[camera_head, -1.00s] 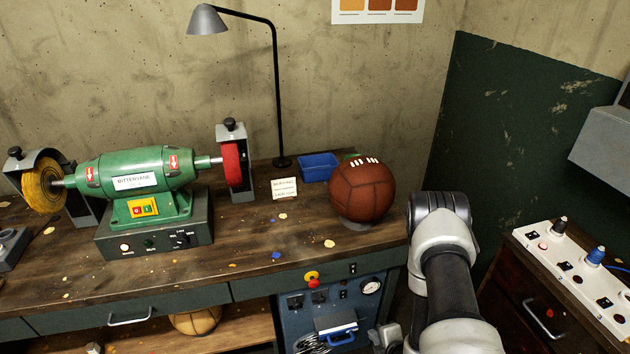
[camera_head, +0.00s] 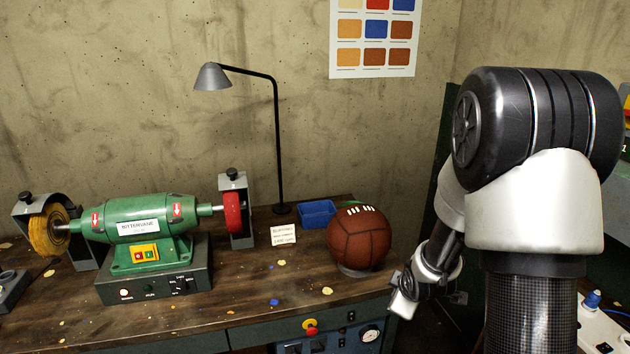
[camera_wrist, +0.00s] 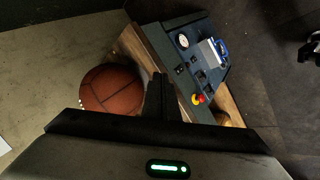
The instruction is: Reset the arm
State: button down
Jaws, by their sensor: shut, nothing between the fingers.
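My arm (camera_head: 540,210) stands folded at the right of the head view, its big elbow joint raised. Its forearm hangs down beside the right end of the workbench. My gripper (camera_wrist: 160,85) shows in the wrist view as dark fingers close together, with nothing between them. In the head view the hand end (camera_head: 405,300) is small and near the bench's right edge, its fingers hard to make out. A brown leather ball (camera_head: 359,238) with white laces rests on a small stand on the bench. It also shows in the wrist view (camera_wrist: 112,89), left of my fingers and apart from them.
The wooden workbench (camera_head: 230,300) holds a green grinder (camera_head: 150,222), a desk lamp (camera_head: 212,77), a blue tray (camera_head: 318,212) and a small card (camera_head: 283,235). The bench's control panel (camera_wrist: 195,65) is close to my gripper. A white switch panel (camera_head: 600,328) stands at the right.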

jog(key=s+a+r+m, duration=0.1)
jog(key=s+r+m, duration=0.2)
jog(key=r, duration=0.8)
jog(key=s+a+r+m+g+p, duration=0.1)
jog(key=s+r+m, duration=0.3)
jog(key=s+r, duration=0.4)
jog(key=s+a+r+m+p, duration=0.1)
jog(key=s+a+r+m, duration=0.3)
jog(key=s+r, duration=0.4)
jog(key=s+m, duration=0.1)
jog(key=s, duration=0.6)
jog(key=shift+s+a+g+y, duration=0.15)
jog(key=shift+a+g+y, duration=0.15)
jog(key=shift+g, duration=0.1)
